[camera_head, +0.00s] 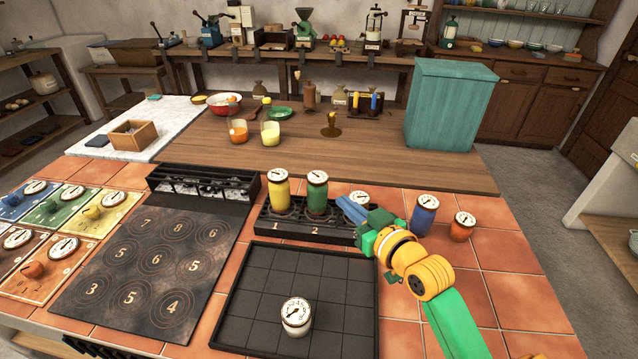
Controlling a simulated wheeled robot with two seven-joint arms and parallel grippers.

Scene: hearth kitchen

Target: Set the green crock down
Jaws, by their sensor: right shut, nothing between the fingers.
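The green crock (317,195) stands upright on the dark numbered rack (262,224), behind the number 2, with a white dial on its lid. The yellow crock (279,190) stands beside it, behind the number 1. My right gripper (345,207) is just to the right of the green crock, its blue fingers shut and empty. I cannot tell whether the fingertips touch the crock. Another white dial (359,198) shows behind the fingers; what lies under it is mostly hidden. My left gripper is out of view.
A blue crock (424,214) and an orange crock (462,227) stand on the tiles to the right. A white crock (296,318) stands on the black gridded tray (256,290) in front. A dark plate with numbered rings (128,304) lies left. A teal box (450,105) stands behind.

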